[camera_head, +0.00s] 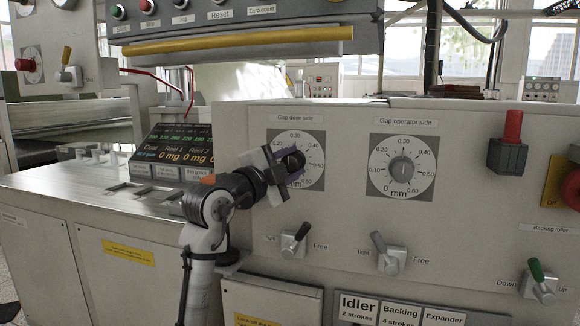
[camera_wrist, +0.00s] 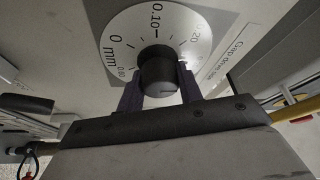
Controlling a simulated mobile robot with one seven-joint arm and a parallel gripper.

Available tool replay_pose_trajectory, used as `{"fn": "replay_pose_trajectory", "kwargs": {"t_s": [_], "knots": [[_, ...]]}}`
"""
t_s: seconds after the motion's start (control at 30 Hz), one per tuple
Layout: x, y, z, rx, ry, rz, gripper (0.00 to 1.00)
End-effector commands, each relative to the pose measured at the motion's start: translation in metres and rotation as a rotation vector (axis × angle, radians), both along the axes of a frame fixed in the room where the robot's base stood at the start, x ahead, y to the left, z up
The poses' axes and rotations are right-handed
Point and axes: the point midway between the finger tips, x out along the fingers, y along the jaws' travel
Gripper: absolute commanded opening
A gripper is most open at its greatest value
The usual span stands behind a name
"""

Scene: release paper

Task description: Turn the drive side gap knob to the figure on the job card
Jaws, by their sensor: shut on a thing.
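The drive side gap dial (camera_head: 312,148) is a white disc with figures on a grey square, under a "Gap drive side" label. My gripper (camera_head: 291,164) is in front of it and covers its middle and lower left. In the wrist view the dark round knob (camera_wrist: 158,72) stands out from the dial (camera_wrist: 127,33). The two fingers of my gripper (camera_wrist: 161,88) are on either side of the knob, shut on it. A faint light mark shows on the knob, but I cannot tell which figure it points to. I cannot make out a job card with a gap figure.
The operator side gap dial (camera_head: 402,166) is to the right. A dark-handled lever (camera_head: 294,240) and a grey-handled lever (camera_head: 387,253) stick out below the dials. A lit display (camera_head: 178,146) stands to the left. A yellow bar (camera_head: 230,40) runs above.

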Motion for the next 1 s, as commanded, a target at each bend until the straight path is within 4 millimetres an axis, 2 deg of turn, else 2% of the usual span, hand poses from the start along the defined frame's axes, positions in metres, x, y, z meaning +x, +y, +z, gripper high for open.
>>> {"fn": "replay_pose_trajectory", "kwargs": {"t_s": [0.63,0.67,0.8,1.0], "knots": [[0.0003,-0.0002,-0.0002,0.052,-0.016,0.001,0.13],[0.0003,-0.0002,-0.0001,0.052,-0.016,0.001,0.37],[0.0002,-0.0002,-0.0001,0.052,-0.016,0.001,0.55],[0.0002,-0.0001,0.0,0.05,-0.017,0.0,0.57]]}}
